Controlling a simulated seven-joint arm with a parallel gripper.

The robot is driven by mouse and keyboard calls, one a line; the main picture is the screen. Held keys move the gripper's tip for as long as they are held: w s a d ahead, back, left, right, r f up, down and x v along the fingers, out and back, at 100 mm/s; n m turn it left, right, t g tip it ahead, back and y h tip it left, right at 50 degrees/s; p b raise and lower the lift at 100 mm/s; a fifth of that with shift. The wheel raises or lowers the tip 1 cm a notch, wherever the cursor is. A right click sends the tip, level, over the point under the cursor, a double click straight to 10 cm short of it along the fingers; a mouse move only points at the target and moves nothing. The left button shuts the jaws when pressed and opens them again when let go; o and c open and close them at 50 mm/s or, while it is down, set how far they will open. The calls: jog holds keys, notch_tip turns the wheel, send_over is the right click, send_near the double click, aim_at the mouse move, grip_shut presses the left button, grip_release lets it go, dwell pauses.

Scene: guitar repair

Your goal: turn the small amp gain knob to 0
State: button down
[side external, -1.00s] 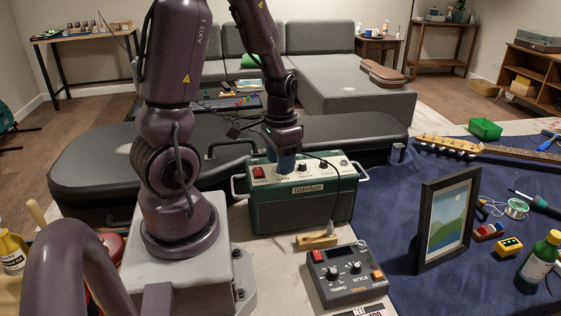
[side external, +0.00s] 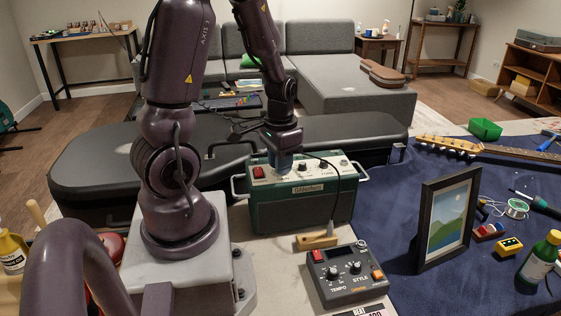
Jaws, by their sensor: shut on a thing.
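The small amp (side external: 290,209) is a green box with a pale top panel, standing upright on the bench beside my arm's base. My gripper (side external: 284,168) points down onto the panel, between the red switch and that middle knob. It is shut on a knob, which its fingers hide. I cannot read the knob's pointer or the scale at this size.
A pedal with tempo and style knobs (side external: 346,272) and a wooden-handled brush (side external: 317,241) lie in front of the amp. A black guitar case (side external: 100,165) is behind it. A framed picture (side external: 447,222) stands to the right on the blue cloth (side external: 400,285).

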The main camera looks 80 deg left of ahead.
jog(key=n, duration=0.4)
jog(key=shift+n, duration=0.4)
jog(key=n, duration=0.9)
jog(key=shift+n, duration=1.7)
jog(key=c, duration=1)
grip_release()
jog(key=shift+c, duration=0.2)
jog(key=shift+r, duration=0.15)
